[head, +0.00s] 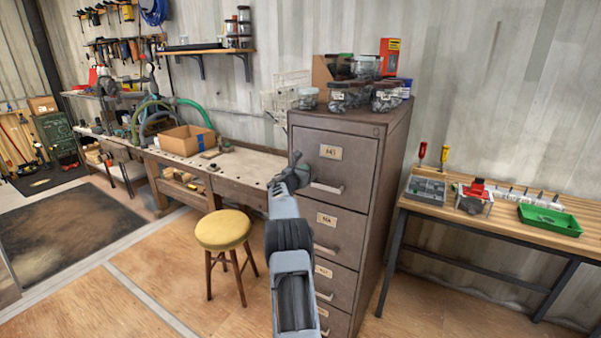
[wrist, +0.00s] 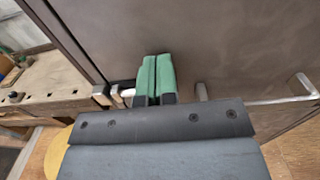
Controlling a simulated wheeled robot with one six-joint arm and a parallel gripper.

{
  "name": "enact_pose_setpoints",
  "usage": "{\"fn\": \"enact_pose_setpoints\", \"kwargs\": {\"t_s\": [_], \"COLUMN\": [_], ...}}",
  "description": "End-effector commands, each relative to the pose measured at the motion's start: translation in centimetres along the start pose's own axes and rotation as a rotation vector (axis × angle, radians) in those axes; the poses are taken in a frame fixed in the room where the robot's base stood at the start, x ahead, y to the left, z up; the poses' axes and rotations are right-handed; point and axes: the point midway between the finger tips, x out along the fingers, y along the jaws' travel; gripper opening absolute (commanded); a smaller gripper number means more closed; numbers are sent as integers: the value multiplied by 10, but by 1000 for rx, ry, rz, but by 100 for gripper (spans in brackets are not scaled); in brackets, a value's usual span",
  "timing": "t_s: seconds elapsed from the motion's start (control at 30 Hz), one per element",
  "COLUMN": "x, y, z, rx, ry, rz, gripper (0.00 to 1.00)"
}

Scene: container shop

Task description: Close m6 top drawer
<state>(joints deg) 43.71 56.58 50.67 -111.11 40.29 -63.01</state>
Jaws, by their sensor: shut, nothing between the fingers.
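The brown metal filing cabinet (head: 392,165) stands in the middle of the head view. Its top drawer (head: 358,160) has a small label, too small to read surely, and a pale bar handle (head: 327,187). The drawer front looks about flush with the cabinet and the drawers below. In the wrist view the drawer front (wrist: 230,45) fills the upper right, with the handle (wrist: 304,84) at right. My gripper (wrist: 153,62) is shut and empty, its green fingertips at the drawer front, left of the handle. I cannot tell whether they touch it. My arm hides the front's left part in the head view.
Jars and boxes (head: 366,93) stand on the cabinet. A yellow stool (head: 223,231) and a workbench (head: 245,169) are to the left. A wooden table (head: 500,222) with a green tray (head: 549,220) stands to the right. Floor (head: 150,265) is open at front left.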

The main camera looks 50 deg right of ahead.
Motion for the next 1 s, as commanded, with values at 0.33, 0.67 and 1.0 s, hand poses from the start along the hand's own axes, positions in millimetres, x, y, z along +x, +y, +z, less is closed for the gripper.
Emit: {"fn": "enact_pose_setpoints", "kwargs": {"t_s": [0.33, 0.67, 1.0], "x": [5, -41, -106], "y": [-12, -3, -2], "z": [4, -5, 0], "rx": [2, 0, -2], "ry": [-10, -7, -4], "rz": [-20, -6, -5], "gripper": [0, 0, 0]}}
